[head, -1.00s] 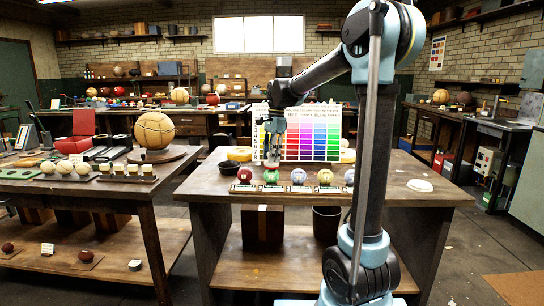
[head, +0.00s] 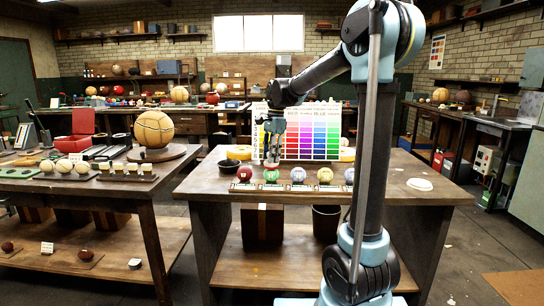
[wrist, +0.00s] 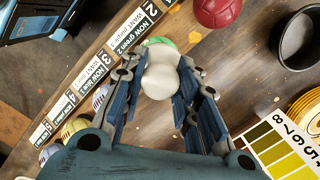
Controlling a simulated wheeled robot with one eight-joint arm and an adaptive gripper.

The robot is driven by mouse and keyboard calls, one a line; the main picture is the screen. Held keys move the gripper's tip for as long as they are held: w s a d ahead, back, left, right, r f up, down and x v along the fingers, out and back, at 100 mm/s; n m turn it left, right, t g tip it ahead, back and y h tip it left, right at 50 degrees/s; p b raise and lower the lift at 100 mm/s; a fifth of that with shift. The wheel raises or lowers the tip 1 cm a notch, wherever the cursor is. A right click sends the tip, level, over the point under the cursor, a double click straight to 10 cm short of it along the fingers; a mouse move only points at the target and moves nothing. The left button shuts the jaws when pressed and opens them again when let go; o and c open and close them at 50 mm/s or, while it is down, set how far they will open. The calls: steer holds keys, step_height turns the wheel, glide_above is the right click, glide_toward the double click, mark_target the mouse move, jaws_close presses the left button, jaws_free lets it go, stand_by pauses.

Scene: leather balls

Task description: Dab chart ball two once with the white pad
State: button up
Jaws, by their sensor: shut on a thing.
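My gripper (head: 271,160) is shut on the white pad (wrist: 160,75), a pale rounded piece between the fingers in the wrist view. In the head view it hangs just above and behind the green ball (head: 271,176), second from the left in a row of coloured balls. In the wrist view only a green edge (wrist: 158,41) of that ball shows past the pad's far end. I cannot tell whether pad and ball touch. The colour chart (head: 318,135) stands upright behind the gripper.
A red ball (head: 244,174) is left of the green one; grey, yellow (head: 325,176) and blue balls are to its right. Label cards line the front edge. A black bowl (wrist: 303,42) and yellow rings (wrist: 307,110) are near. The worktable's (head: 400,185) right side is mostly clear.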

stand_by(0.4)
steer(key=shift+r, duration=2.5)
